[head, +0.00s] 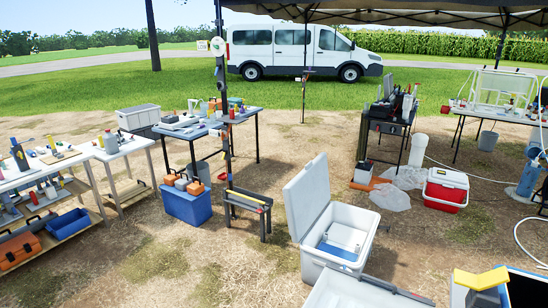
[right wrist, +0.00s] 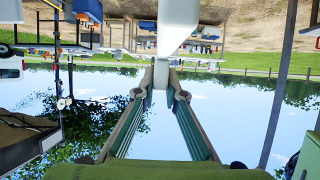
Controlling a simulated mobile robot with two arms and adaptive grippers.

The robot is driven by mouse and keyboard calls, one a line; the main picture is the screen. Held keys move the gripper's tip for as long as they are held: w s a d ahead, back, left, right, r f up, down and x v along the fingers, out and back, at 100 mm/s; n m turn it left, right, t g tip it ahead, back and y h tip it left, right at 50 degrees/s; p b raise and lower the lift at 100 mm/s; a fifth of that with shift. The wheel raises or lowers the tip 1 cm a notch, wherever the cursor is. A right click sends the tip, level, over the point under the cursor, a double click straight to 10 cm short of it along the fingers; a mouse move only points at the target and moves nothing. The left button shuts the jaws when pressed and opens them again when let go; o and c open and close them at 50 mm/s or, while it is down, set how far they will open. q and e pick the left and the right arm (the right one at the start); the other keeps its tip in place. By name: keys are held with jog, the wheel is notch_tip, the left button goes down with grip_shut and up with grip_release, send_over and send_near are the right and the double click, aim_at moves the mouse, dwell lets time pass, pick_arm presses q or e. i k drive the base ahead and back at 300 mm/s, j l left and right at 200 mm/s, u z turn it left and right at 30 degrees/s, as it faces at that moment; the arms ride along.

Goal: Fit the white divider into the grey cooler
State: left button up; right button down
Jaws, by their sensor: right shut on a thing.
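The open cooler (head: 331,262), pale grey to white, stands on the ground right of centre in the head view. Its lid (head: 308,195) is tilted up on the left side. White and blue contents show inside. In the right wrist view, my right gripper (right wrist: 161,80) is shut on a smooth white piece (right wrist: 178,25), which looks like the divider. The piece extends beyond the fingertips to the top of the picture, where it is cut off. I cannot make out the divider or my right gripper in the head view. My left gripper is in neither view.
A red and white cooler (head: 446,189) stands to the right. A small black stand (head: 248,208) is on the left. Bare ground lies between them.

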aim_at(337, 245)
jog(key=i+j+u, duration=0.25)
jog(key=j, duration=0.35)
jog(key=i+j+u, duration=0.3)
jog(key=j, duration=0.25)
jog(key=i+j+u, duration=0.25)
jog(key=i+j, duration=0.2)
jog(key=i+z, duration=0.35)
jog(key=i+j+z, duration=0.15)
jog(key=i+z, duration=0.15)
jog(key=i, duration=0.2)
jog(key=i+j+z, duration=0.35)
jog(key=i+l+z, duration=0.15)
jog(key=i+z, duration=0.25)
jog(key=i, duration=0.15)
jog(key=i+z, duration=0.4)
jog(key=i+j+z, duration=0.25)
jog(key=i+z, duration=0.15)
jog(key=i, duration=0.25)
jog(key=i+j+z, duration=0.2)
jog(key=i, duration=0.2)
jog(key=i+j+z, duration=0.25)
jog(key=i+j, duration=0.1)
jog(key=i, duration=0.05)
